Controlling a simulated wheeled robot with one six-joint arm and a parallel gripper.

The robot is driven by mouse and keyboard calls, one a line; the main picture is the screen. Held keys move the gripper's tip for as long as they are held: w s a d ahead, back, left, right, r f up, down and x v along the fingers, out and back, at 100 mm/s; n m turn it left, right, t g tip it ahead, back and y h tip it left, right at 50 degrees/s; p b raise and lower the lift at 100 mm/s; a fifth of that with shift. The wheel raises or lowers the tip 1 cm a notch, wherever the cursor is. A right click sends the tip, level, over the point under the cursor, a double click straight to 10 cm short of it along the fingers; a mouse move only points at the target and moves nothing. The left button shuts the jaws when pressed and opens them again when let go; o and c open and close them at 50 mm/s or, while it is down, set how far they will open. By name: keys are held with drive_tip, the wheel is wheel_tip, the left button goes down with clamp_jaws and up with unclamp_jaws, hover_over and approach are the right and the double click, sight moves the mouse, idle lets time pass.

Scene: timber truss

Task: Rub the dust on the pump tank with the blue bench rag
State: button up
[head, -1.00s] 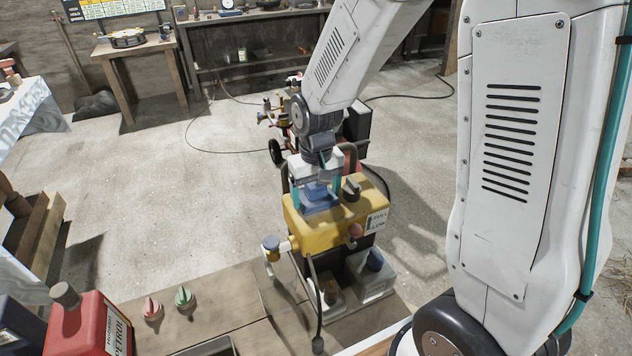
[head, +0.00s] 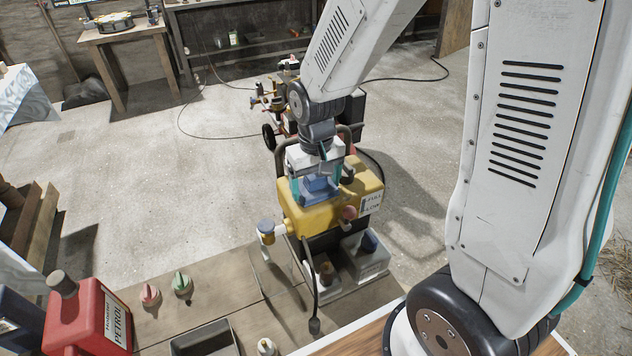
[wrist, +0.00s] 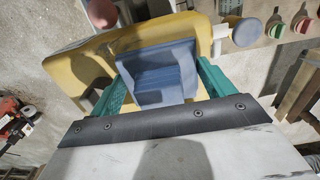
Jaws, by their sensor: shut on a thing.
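The yellow pump tank (head: 296,216) stands at the far edge of the wooden bench, with a FULL/LOW label on its right side. My gripper (head: 318,188) is over the top of the tank, its teal fingers shut on the folded blue bench rag (head: 321,184). In the wrist view the rag (wrist: 158,75) sits between the fingers, against or just above the yellow tank (wrist: 80,70); I cannot tell if it touches. No dust is clearly visible; the rag and gripper hide part of the tank top.
A red petrol can (head: 88,318), a red knob (head: 149,295), a green knob (head: 181,283) and a dark tray (head: 205,340) are on the bench. A blue-capped spout (head: 266,228) stands at the tank's left. A grey box (head: 366,260) is in front. Open floor lies left.

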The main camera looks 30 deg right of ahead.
drive_tip(key=shift+f, duration=0.3)
idle(0.4)
